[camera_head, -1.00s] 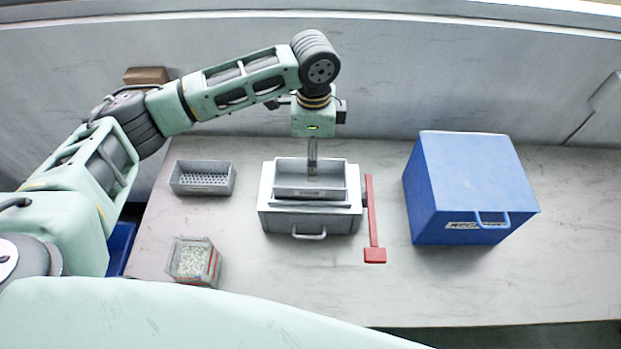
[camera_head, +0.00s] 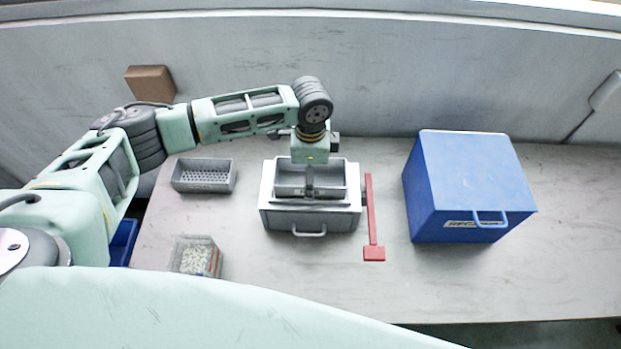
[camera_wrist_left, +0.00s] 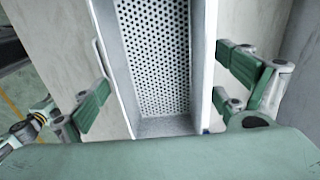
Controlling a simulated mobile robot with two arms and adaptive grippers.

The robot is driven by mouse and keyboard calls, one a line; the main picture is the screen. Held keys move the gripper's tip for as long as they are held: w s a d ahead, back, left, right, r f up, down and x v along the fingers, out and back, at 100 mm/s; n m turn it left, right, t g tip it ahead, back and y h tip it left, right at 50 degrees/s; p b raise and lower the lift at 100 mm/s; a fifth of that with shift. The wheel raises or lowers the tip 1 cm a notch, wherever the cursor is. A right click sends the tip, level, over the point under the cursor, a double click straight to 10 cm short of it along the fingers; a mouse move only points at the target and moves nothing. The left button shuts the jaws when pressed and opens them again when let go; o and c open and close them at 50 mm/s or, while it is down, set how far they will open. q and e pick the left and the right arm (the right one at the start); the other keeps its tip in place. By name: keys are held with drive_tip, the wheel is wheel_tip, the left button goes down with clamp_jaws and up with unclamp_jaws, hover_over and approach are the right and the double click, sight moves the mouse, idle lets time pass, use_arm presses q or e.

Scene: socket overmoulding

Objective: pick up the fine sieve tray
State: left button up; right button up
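A grey metal tray with a finely perforated bottom (camera_wrist_left: 155,60), which I take for the fine sieve tray (camera_head: 340,180), sits on top of a light grey box-shaped machine with a front handle (camera_head: 290,220). My left gripper (camera_head: 309,183) points straight down over the tray's middle. In the left wrist view the left gripper (camera_wrist_left: 165,85) is open, with one green finger pad outside each long wall. A gap shows between the pads and the walls. Part of the tray is hidden behind the gripper in the head view. My right gripper is not in view.
Another perforated grey tray (camera_head: 203,187) with larger holes lies to the left. A clear container of pale granules (camera_head: 196,258) stands at front left. A red lever (camera_head: 371,215) is right of the machine, then a blue box (camera_head: 470,185). The table's right end is clear.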

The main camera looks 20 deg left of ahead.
use_arm(q)
drive_tip(key=c, duration=1.3)
drive_tip(key=shift+r, duration=0.2)
